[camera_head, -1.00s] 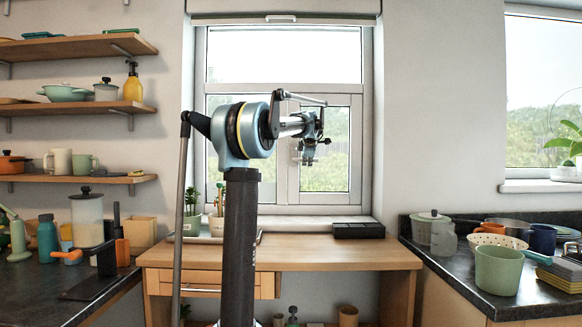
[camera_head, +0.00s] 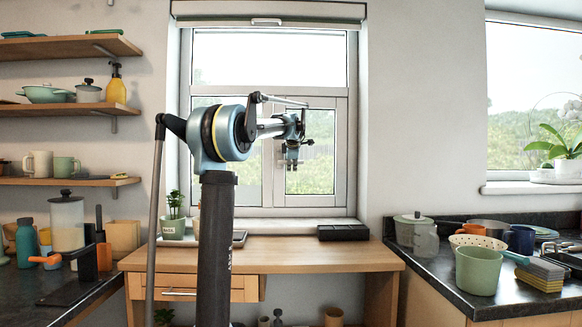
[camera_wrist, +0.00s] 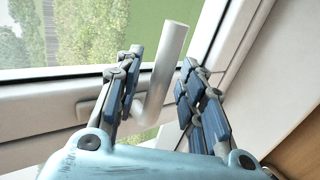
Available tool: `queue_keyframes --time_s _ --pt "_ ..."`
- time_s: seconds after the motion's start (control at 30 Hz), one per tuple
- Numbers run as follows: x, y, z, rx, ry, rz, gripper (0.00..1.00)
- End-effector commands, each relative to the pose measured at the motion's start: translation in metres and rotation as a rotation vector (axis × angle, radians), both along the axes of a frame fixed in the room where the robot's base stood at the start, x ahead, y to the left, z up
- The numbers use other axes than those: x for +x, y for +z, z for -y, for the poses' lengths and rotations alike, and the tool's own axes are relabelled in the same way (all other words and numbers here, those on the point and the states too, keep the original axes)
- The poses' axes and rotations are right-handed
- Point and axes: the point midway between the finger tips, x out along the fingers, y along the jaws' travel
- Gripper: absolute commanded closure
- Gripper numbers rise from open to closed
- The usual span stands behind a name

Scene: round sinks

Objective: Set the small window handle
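The small window handle is a silver bar (camera_wrist: 163,68) on the white window frame (camera_wrist: 50,120) in the wrist view. Its bent lower end runs toward a mount on the frame, partly hidden by a finger. My gripper (camera_wrist: 160,90) is open, with its blue-padded fingers on either side of the bar. In the head view my gripper (camera_head: 291,158) is in front of the window's lower panes, and the handle cannot be made out.
A wooden desk (camera_head: 270,256) stands below the window, with a plant pot (camera_head: 173,228) and a black box (camera_head: 342,232) on it. Counters with kitchenware flank it, including a green pot (camera_head: 478,270) at right. Shelves (camera_head: 65,109) are on the left wall.

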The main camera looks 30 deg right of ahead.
Motion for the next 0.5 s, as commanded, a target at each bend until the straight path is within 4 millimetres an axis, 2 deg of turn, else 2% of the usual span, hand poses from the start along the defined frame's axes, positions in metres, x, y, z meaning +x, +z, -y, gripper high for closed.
queue_keyframes --time_s 0.27,0.5 --pt "-0.007 0.004 0.000 0.000 -0.005 0.001 0.64" --pt "-0.034 0.025 -0.018 -0.001 -0.005 -0.001 0.64"
